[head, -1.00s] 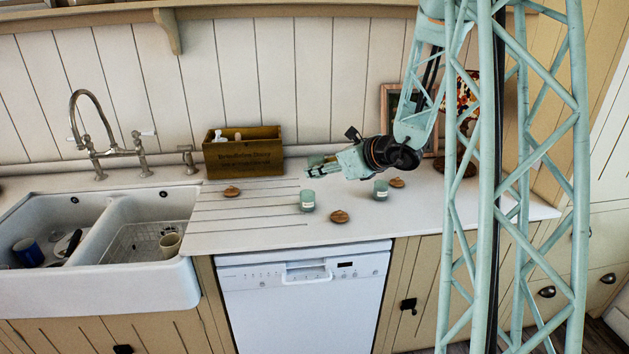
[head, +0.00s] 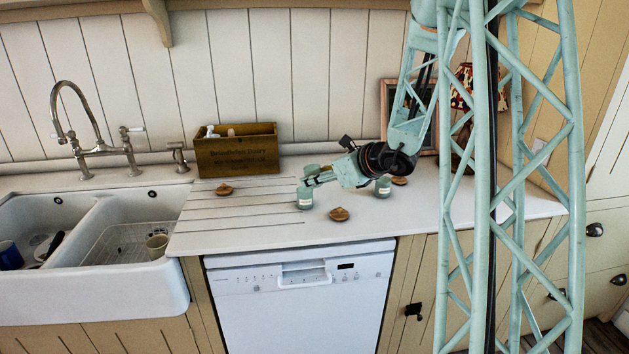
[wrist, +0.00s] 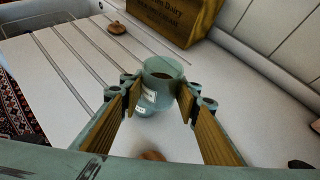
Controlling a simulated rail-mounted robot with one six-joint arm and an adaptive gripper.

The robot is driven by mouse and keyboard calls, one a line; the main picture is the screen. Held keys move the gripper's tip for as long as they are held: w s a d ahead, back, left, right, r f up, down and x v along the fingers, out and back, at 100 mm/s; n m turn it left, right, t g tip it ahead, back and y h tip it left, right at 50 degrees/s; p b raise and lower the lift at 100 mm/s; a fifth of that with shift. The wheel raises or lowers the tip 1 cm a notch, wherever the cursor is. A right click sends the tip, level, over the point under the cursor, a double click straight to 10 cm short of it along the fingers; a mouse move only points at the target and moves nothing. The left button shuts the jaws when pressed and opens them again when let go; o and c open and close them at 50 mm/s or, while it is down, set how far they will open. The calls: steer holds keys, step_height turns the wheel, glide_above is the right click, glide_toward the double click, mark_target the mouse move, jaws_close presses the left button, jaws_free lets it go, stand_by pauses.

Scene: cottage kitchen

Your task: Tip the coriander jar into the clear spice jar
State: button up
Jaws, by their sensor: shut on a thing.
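My gripper (wrist: 158,92) is shut on a greenish glass jar (wrist: 162,70), taken to be the coriander jar, with dark contents and a white label too small to read. It looks about upright. In the head view my gripper (head: 312,178) holds it low, close above a standing greenish jar (head: 305,201), whose label (wrist: 140,111) shows under the held jar in the wrist view. The rest of that standing jar is mostly hidden there. Another labelled jar (head: 383,189) stands to the right, partly behind my wrist. I cannot tell by label which is the clear spice jar.
Brown round lids lie on the counter, at the left (head: 224,190), front (head: 339,214) and right (head: 399,181). A wooden box (head: 237,153) stands at the back wall. The sink (head: 90,285) is to the left. The grooved drainer between is mostly clear.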

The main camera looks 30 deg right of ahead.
stand_by(0.7)
steer(key=shift+s+d+r+n+g+h+p, duration=0.1)
steer(key=shift+r+n+g+h+p, duration=0.15)
steer(key=shift+g, duration=0.25)
steer(key=shift+r+n+g+h+p, duration=0.1)
steer(key=shift+n+g+h+p, duration=0.05)
steer(key=shift+g+h, duration=0.3)
steer(key=shift+s+f+g, duration=0.1)
steer(key=shift+f+g, duration=0.05)
steer(key=shift+g, duration=0.1)
steer(key=shift+d+r+h+b, duration=0.2)
steer(key=shift+h+b, duration=0.1)
steer(key=shift+h, duration=0.1)
steer(key=shift+a+r+g+p, duration=0.1)
steer(key=shift+g+p, duration=0.2)
steer(key=shift+p, duration=0.7)
steer(key=n+g+h+p, duration=0.1)
steer(key=g+h+p, duration=0.1)
steer(key=p, duration=0.8)
steer(key=shift+s+r+g, duration=0.1)
steer(key=shift+g, duration=0.2)
steer(key=g+h+p, duration=0.1)
steer(key=p, duration=0.5)
steer(key=shift+n+h, duration=0.3)
steer(key=shift+n, duration=0.1)
